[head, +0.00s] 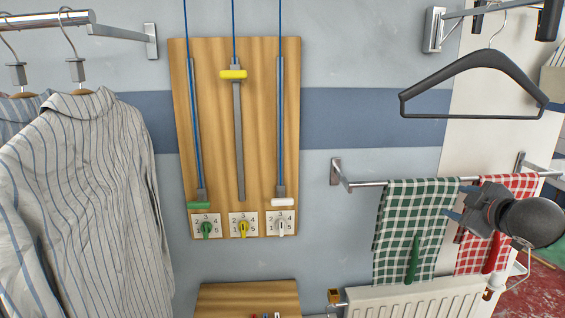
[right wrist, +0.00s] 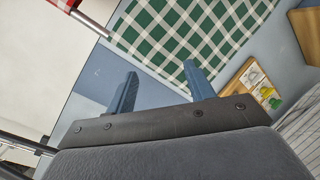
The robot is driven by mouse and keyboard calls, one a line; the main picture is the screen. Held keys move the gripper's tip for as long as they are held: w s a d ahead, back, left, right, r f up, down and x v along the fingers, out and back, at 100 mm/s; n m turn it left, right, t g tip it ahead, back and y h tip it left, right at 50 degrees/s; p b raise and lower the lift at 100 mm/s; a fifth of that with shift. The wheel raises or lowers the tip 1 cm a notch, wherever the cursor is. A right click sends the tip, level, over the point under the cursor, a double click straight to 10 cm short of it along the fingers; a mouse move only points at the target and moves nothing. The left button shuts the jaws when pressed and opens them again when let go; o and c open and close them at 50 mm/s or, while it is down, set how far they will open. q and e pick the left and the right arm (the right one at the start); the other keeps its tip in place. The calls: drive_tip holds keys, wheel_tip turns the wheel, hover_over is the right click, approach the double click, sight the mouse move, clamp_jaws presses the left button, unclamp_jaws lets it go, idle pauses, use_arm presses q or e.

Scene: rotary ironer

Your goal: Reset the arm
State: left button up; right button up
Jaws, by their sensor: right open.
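My right gripper (head: 458,202) is at the right in the head view, in front of the towel rail. Its two blue fingers are apart, with nothing between them, and point left across the right edge of the green checked towel (head: 410,225). In the right wrist view the open fingers (right wrist: 160,80) show against the wall, with the green towel (right wrist: 190,30) beyond them. I cannot tell whether the gripper touches the towel. My left gripper is in neither view.
A red checked towel (head: 510,185) hangs partly behind my right arm. A radiator (head: 420,300) stands below the towels. A black hanger (head: 480,60) hangs above. A wooden board (head: 260,130) with sliders and dials is mid-wall. Striped shirts (head: 85,190) hang at the left.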

drive_tip(key=s+a+f+m+g, duration=0.1)
drive_tip(key=s+a+f, duration=0.2)
drive_tip(key=f, duration=0.7)
drive_tip(key=s+a+f+m+g, duration=0.2)
drive_tip(key=s+a+f, duration=0.1)
drive_tip(key=f, duration=0.6)
drive_tip(key=s+a+f+m+g, duration=0.1)
drive_tip(key=s+a+f, duration=0.2)
drive_tip(key=f, duration=0.7)
drive_tip(key=s+a+f+m+g, duration=0.2)
drive_tip(key=s+a+f, duration=0.2)
drive_tip(key=s+f, duration=0.3)
drive_tip(key=s+a+f+m+g+h, duration=0.1)
drive_tip(key=s+a+f+g, duration=0.3)
drive_tip(key=s, duration=0.6)
drive_tip(key=s+a+f+m+g, duration=0.1)
drive_tip(key=s+a+f+m, duration=0.1)
drive_tip(key=s+a+f, duration=0.4)
drive_tip(key=s+a+f+g, duration=0.1)
drive_tip(key=s+f, duration=0.1)
drive_tip(key=f, duration=1.1)
drive_tip(key=s+a+f+g, duration=0.1)
drive_tip(key=s+a+f, duration=0.1)
drive_tip(key=f, duration=1.1)
drive_tip(key=shift+s+y, duration=0.2)
drive_tip(key=shift+y, duration=0.2)
drive_tip(key=shift+r, duration=0.1)
